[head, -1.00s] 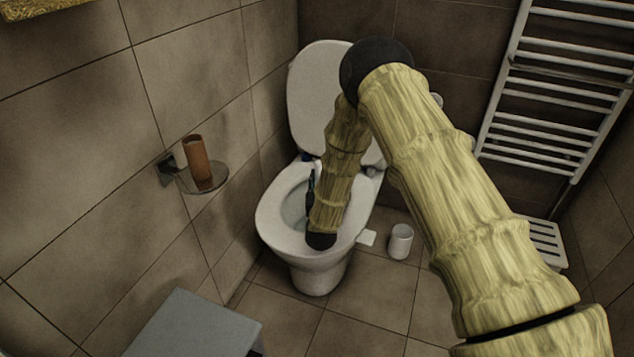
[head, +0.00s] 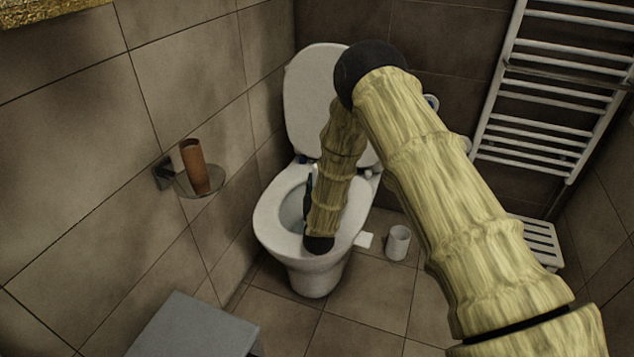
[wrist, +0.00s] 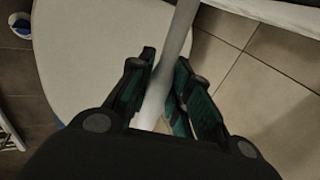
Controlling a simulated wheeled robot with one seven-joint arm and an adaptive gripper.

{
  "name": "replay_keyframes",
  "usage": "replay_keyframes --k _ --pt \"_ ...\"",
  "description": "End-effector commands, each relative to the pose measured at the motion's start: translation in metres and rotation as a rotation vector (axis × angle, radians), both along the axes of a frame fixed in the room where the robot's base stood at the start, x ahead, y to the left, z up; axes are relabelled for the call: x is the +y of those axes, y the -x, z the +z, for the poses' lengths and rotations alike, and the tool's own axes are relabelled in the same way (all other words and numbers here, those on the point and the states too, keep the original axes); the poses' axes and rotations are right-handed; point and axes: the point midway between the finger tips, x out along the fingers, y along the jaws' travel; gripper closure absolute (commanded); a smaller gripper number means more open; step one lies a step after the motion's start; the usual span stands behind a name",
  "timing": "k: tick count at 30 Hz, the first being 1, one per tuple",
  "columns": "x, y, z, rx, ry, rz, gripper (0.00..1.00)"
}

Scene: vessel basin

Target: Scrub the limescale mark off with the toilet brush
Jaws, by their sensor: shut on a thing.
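The white toilet (head: 268,222) stands against the back wall with its lid (head: 309,90) raised. My gripper (wrist: 165,62) is shut on the pale, straight handle of the toilet brush (wrist: 177,42), which passes between its dark green and black fingers. In the head view my gripper is low over the bowl, mostly hidden by my forearm. The brush head is not visible in either view. No limescale mark can be made out; my arm covers part of the bowl.
A white cup-like container (head: 398,243) stands on the floor right of the toilet. A glass wall shelf (head: 208,184) holds a brown tumbler (head: 195,166). A grey box-like surface (head: 193,328) is at front left, a towel radiator (head: 543,95) at right, and a white slatted stool (head: 541,241) below it.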

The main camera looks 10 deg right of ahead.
Motion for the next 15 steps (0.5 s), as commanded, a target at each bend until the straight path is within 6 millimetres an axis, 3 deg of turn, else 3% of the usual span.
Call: replay_keyframes --k 15 --pt "0.012 0.018 0.0 0.004 -0.001 0.0 1.0"
